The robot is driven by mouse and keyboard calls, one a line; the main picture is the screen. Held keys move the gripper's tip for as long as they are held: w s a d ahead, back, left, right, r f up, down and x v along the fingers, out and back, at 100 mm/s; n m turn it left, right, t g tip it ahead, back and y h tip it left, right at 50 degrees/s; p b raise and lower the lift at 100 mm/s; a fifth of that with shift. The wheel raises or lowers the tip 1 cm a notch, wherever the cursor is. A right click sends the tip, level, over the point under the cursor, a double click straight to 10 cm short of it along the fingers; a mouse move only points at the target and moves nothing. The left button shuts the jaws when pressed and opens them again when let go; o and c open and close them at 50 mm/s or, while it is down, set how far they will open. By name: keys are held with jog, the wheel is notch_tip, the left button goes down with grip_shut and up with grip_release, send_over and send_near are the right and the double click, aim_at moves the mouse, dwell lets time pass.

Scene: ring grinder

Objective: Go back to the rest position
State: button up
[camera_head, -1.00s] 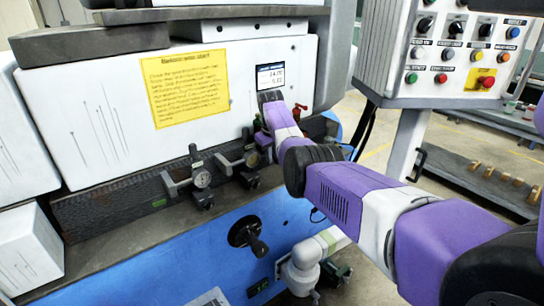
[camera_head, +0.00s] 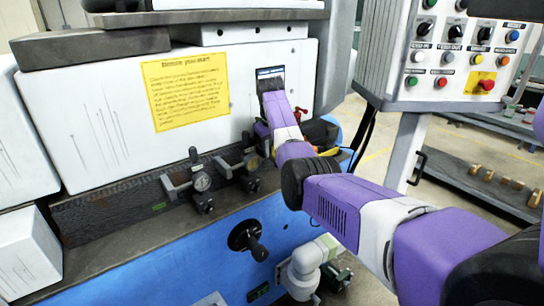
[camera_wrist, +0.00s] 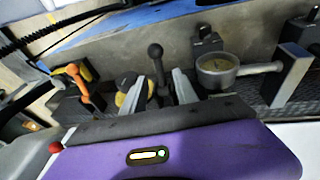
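My gripper shows in the wrist view (camera_wrist: 158,77) with its two light grey fingers apart and nothing held between them. A black ball-ended lever (camera_wrist: 156,62) appears in the gap, beyond the fingers; contact cannot be told. In the head view my purple and white arm reaches from the lower right to the grinder's front, and its dark end (camera_head: 271,98) covers most of the small display (camera_head: 270,71). The fingertips are not clear there.
A dial gauge (camera_head: 201,181) on a bracket sits on the dark ledge; it is also right of the fingers in the wrist view (camera_wrist: 217,68). An orange-handled lever (camera_wrist: 77,74) is at left. A control panel (camera_head: 455,60) stands right of the arm. Open floor shows behind it.

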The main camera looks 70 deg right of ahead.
jog(key=shift+v, duration=0.95)
jog(key=shift+s, duration=0.1)
